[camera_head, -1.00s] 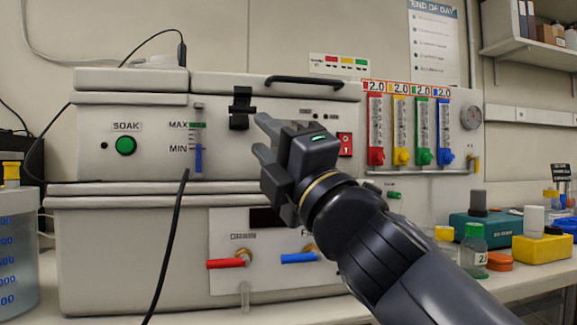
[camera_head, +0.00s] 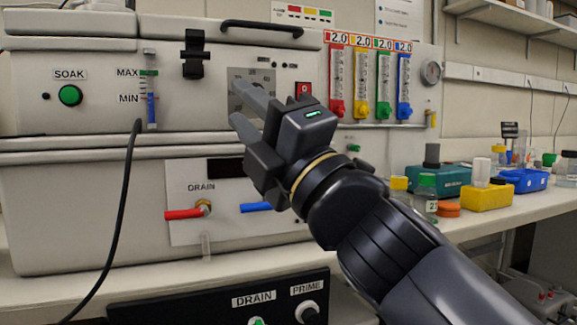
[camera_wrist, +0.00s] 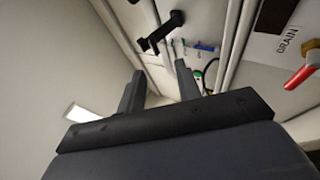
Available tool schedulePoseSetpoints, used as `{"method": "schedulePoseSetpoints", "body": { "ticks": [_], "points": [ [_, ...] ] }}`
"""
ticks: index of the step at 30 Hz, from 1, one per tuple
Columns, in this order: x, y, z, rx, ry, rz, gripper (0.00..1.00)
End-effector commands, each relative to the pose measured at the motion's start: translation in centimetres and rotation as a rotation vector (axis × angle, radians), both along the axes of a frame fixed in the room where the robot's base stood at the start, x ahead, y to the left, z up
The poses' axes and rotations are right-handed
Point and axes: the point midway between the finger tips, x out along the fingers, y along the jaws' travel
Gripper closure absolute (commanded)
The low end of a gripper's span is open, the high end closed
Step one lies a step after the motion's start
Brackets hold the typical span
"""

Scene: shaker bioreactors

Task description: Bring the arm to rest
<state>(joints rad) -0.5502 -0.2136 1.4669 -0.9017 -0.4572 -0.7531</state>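My gripper (camera_head: 243,103) is in front of the large grey-white machine (camera_head: 80,215) in the head view, pointing left and up toward its front. Its two fingers stand apart with nothing between them. In the wrist view the two fingers (camera_wrist: 158,92) also show a clear empty gap. My arm reaches in from the bottom right of the head view. I cannot tell the exact distance from the fingers to the machine's front panel, but no contact shows.
The machine carries a black latch (camera_head: 194,54), a red drain handle (camera_head: 184,214) and a blue handle (camera_head: 256,207). Flowmeters (camera_head: 361,86) stand behind my gripper to the right. Bottles and a yellow box (camera_head: 486,198) crowd the bench on the right. A black cable (camera_head: 122,210) hangs at left.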

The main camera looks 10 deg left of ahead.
Motion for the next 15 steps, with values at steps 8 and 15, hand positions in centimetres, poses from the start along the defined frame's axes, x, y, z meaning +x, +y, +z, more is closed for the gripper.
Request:
{"method": "schedulePoseSetpoints", "body": {
  "ticks": [8, 15],
  "points": [
    [0.9, 1.4, 1.1, 0.000, -0.001, 0.002, 0.67],
    [2.7, 4.0, 3.2, 0.000, -0.002, 0.003, 0.67]
  ]
}}
